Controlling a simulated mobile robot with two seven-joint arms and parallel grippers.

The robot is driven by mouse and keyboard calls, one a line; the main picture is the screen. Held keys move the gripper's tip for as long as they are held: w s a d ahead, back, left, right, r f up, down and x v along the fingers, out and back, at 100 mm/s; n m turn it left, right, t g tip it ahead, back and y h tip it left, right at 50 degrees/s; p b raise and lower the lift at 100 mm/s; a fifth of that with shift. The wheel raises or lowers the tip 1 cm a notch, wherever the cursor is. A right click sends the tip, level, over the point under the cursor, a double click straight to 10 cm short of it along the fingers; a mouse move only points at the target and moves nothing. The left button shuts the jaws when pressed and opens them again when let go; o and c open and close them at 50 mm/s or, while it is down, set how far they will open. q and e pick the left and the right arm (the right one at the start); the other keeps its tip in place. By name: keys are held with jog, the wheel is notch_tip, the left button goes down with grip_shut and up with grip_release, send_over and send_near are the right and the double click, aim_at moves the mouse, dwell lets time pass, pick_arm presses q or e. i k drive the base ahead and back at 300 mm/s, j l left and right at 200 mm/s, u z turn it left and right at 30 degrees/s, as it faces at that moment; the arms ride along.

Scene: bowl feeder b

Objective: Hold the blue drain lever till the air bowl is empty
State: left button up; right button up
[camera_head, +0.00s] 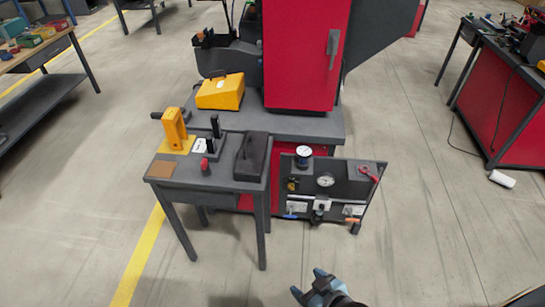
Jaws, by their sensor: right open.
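A small blue lever (290,216) shows at the lower left edge of the dark air panel (342,168). A small dark fitting with a pale top (319,214) hangs at the panel's lower middle. It may be the air bowl, but it is too small to tell, and any contents cannot be seen. My right gripper (307,281) is at the bottom of the view, in front of and below the panel. It is open and empty, clear of the lever. My left gripper is not in view.
Two white gauges (325,180) and a red handle (368,173) are on the panel. A dark side table (215,178) with a yellow block (175,128) stands at left. A red machine (300,50) rises behind.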

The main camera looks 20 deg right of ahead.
aim_at(288, 216)
jog(key=z, duration=0.85)
